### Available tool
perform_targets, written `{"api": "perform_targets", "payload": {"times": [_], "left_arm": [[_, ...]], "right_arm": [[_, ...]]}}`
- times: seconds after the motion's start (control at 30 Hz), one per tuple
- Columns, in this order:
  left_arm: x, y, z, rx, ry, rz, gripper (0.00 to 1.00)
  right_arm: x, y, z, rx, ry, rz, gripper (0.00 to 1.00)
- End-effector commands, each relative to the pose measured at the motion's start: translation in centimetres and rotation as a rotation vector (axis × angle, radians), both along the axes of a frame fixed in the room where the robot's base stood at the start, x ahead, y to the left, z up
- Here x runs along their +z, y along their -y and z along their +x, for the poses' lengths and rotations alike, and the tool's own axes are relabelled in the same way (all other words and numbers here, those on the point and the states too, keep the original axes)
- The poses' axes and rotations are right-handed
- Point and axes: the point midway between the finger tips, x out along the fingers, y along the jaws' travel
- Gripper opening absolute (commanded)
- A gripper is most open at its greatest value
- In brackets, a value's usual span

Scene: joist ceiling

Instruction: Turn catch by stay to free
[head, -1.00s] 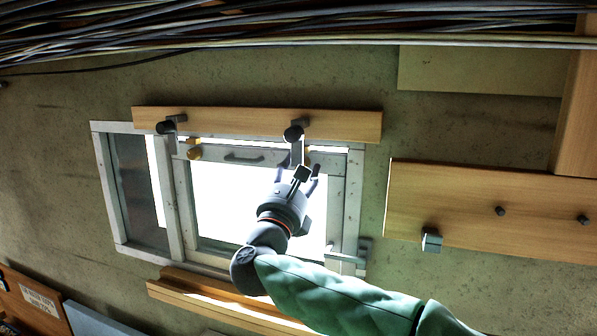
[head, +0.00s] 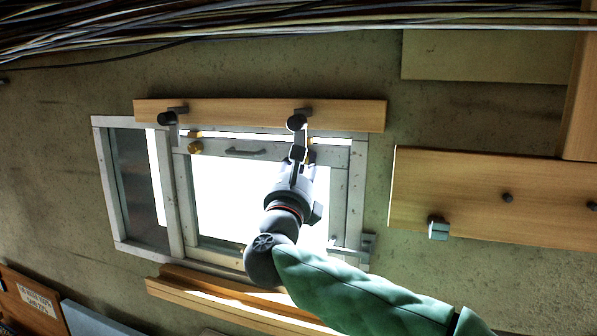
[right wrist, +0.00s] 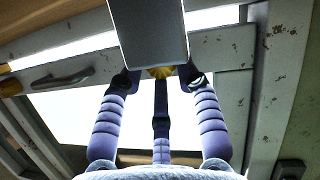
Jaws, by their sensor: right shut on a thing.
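The window's grey catch near the stay (head: 299,138) hangs down from its dark round pivot on the wooden rail, over the top of the sash. Its flat grey plate fills the upper middle of the right wrist view (right wrist: 150,35). My right gripper (head: 298,157) reaches up from below and is shut on the lower end of this catch; its fingers show on both sides of the plate's lower end (right wrist: 158,80). The stay (head: 350,250) is a grey bar at the lower right of the window. The other catch (head: 170,122) also hangs down at the left. My left gripper is out of view.
The wooden rail (head: 235,112) runs above the window. A dark handle (head: 246,152) and brass knob (head: 195,148) sit on the sash top. A wooden sill (head: 230,302) lies below. Boards with pegs (head: 480,195) are at right, and cables (head: 250,25) cross overhead.

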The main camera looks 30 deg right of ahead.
Motion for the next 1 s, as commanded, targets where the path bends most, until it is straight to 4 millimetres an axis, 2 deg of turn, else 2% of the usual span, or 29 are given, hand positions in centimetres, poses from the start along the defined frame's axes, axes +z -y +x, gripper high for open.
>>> {"api": "perform_targets", "payload": {"times": [0.03, 0.3, 0.33, 0.37, 0.4, 0.77, 1.0], "left_arm": [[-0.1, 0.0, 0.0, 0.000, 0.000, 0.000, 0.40], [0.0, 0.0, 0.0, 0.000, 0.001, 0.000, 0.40], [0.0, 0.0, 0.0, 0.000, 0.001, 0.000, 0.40], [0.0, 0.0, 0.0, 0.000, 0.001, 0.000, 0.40], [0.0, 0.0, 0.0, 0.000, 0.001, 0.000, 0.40], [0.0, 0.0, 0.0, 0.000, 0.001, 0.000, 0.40], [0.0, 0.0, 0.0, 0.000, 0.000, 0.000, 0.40]], "right_arm": [[-0.6, 0.0, 0.2, -0.002, -0.015, 0.002, 0.01], [-0.6, 0.0, 0.2, -0.003, -0.017, -0.001, 0.01], [-0.6, 0.0, 0.2, -0.003, -0.017, -0.001, 0.42], [-0.6, 0.0, 0.2, -0.003, -0.017, -0.001, 0.50], [-0.6, 0.0, 0.2, -0.003, -0.015, -0.001, 0.53], [-0.3, -0.2, -0.1, 0.000, -0.009, -0.002, 0.53], [-1.5, -2.2, -2.4, 0.002, -0.009, -0.003, 0.53]]}}
